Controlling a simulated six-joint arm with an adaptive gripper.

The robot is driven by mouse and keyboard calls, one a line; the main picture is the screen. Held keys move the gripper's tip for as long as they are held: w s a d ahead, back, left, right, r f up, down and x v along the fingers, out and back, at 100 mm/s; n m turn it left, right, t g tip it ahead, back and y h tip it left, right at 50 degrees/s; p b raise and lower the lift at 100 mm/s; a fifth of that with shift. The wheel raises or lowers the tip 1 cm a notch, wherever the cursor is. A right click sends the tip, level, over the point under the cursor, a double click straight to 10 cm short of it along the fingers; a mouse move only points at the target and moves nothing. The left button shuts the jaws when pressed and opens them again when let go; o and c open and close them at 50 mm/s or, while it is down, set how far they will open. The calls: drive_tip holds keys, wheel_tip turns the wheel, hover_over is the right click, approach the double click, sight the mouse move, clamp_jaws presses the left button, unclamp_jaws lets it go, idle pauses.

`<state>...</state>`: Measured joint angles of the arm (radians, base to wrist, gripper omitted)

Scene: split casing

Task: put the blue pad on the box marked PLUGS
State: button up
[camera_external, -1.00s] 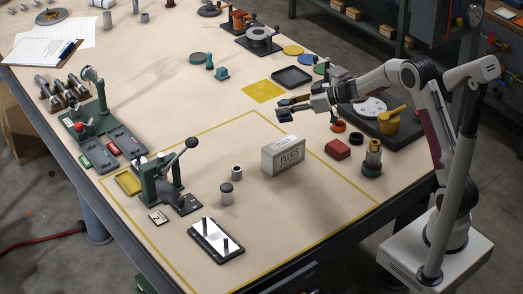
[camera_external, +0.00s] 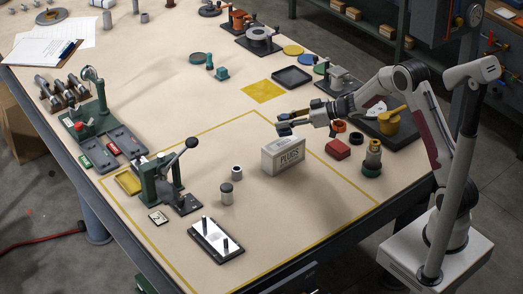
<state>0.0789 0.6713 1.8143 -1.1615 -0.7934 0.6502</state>
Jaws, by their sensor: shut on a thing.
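The box marked PLUGS (camera_external: 284,156) is pale with dark lettering and stands upright inside the yellow outline on the table. My gripper (camera_external: 284,123) reaches in from the right and points left, a little above and behind the box in the picture. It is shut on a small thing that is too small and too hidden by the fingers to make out. I cannot tell whether this is the blue pad, and I cannot pick out the pad with certainty elsewhere. The box's top looks bare.
A yellow square (camera_external: 264,91) and black tray (camera_external: 292,77) lie behind.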

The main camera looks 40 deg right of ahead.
sight(289, 129)
drive_tip(key=shift+f, duration=0.15)
drive_tip(key=shift+f, duration=1.85)
drive_tip(key=shift+f, duration=0.15)
drive_tip(key=o, duration=1.1)
drive_tip(key=shift+r, duration=0.25)
drive_tip(key=v, duration=1.2)
